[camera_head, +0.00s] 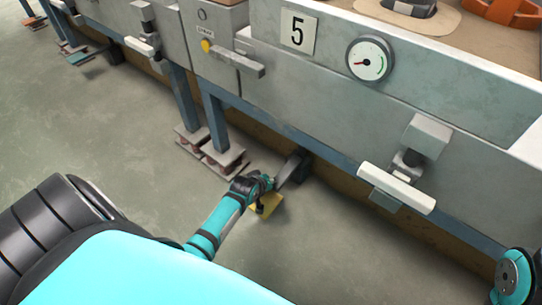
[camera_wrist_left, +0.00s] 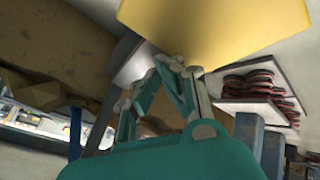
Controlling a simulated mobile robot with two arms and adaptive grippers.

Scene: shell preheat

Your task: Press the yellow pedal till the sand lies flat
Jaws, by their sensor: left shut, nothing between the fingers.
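The yellow pedal (camera_head: 266,204) is low near the floor, below the grey machine marked 5. A dark and grey lever (camera_head: 293,168) runs up behind it. My left gripper (camera_head: 271,184) is down at the pedal and partly covers it. In the left wrist view the pedal (camera_wrist_left: 215,25) fills the top, close by the shut, empty fingers (camera_wrist_left: 180,65); I cannot tell whether they touch. The sand (camera_head: 440,27) shows as a tan surface in the machine's top at the upper right. My right gripper is out of view.
A white-ended handle (camera_head: 396,188) juts from the machine front. Blue legs on spring-like feet (camera_head: 222,157) stand left of the pedal. The concrete floor (camera_head: 110,130) is clear.

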